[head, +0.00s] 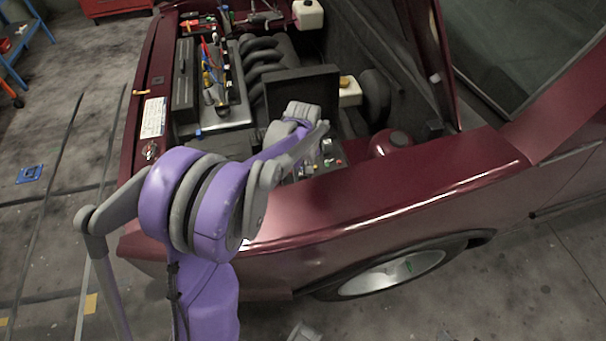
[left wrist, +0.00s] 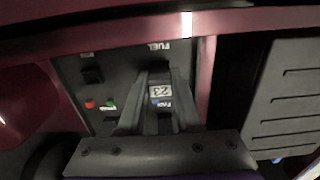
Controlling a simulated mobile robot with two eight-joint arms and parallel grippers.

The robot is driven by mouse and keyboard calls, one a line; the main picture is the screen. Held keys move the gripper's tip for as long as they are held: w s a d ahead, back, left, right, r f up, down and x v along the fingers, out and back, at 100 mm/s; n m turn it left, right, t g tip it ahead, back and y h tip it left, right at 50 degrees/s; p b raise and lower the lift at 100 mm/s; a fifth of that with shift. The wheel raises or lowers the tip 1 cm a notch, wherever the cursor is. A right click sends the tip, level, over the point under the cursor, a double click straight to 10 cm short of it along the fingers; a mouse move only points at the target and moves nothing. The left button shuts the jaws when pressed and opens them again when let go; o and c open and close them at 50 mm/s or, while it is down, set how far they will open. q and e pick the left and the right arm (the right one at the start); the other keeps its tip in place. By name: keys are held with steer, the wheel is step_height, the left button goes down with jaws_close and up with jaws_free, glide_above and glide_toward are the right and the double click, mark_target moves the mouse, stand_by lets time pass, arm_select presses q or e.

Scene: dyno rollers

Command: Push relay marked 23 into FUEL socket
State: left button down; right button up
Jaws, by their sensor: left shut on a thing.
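In the left wrist view my left gripper (left wrist: 158,108) is shut on the relay marked 23 (left wrist: 160,91), its label facing the camera. The fingers reach over a dark panel (left wrist: 125,62). The FUEL label (left wrist: 158,47) is just beyond the relay. The relay lies in line below that label; its underside and the socket opening are hidden, so I cannot tell whether it is seated. In the head view my left arm reaches over the engine bay, and its fingertips are hidden. My right gripper is not clearly in view.
A dark relay or socket (left wrist: 93,75) is left of FUEL, with red (left wrist: 89,104) and green (left wrist: 110,104) spots below it. An upright black lid (head: 290,88) stands behind my arm. The maroon fender (head: 400,185) borders the bay. A ribbed dark panel (left wrist: 285,95) is at right.

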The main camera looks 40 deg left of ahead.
arm_select(q)
steer(key=shift+f, duration=0.3)
steer(key=c, duration=0.5)
jaws_free()
step_height(320, 180, up, 11)
steer(key=shift+f+p, duration=0.1)
steer(key=shift+p, duration=0.2)
steer(key=shift+s, duration=0.1)
